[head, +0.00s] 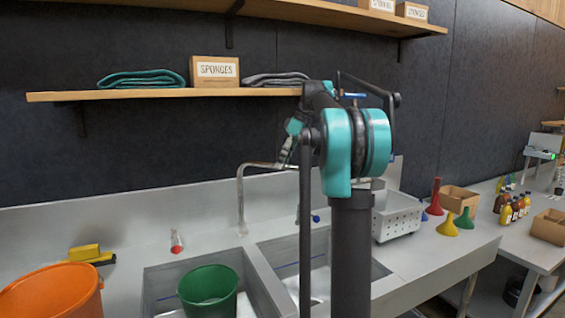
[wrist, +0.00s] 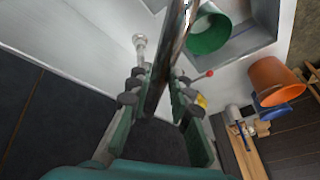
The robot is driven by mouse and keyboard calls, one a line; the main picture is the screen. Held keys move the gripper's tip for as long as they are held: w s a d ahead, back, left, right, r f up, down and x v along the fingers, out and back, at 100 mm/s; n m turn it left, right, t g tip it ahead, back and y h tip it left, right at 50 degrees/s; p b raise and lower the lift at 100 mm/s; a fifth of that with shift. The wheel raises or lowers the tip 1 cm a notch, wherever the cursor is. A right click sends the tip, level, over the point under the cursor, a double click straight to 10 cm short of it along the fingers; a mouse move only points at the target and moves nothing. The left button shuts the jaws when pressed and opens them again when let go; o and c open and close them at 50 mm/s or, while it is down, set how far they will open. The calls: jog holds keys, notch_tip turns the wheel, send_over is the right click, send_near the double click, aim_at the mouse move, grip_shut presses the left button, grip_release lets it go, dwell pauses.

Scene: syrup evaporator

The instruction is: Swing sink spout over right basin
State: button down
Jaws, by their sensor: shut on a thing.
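The metal sink spout (head: 241,198) rises behind the sink near the divider, and its upper tube runs right toward my arm in the head view. Its outlet end is hidden or unclear there. In the wrist view the shiny tube (wrist: 177,45) passes between my fingers. My gripper (wrist: 158,85) is shut on it; in the head view my gripper (head: 291,148) is partly covered by my arm. The left basin (head: 160,281) holds a green bucket (head: 208,284). The right basin (head: 283,256) is partly hidden behind my arm.
A red-tipped fitting (head: 176,241) and a blue-tipped fitting (head: 315,218) stand on the back ledge. An orange bucket (head: 60,290) stands left, a perforated metal bin (head: 398,218) right. A shelf (head: 160,94) hangs above.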

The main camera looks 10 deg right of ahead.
jog(key=shift+w, duration=0.15)
jog(key=c, duration=1.4)
grip_release()
jog(key=shift+d, duration=0.1)
jog(key=shift+o, duration=0.2)
jog(key=v, duration=0.7)
jog(key=shift+r, duration=0.25)
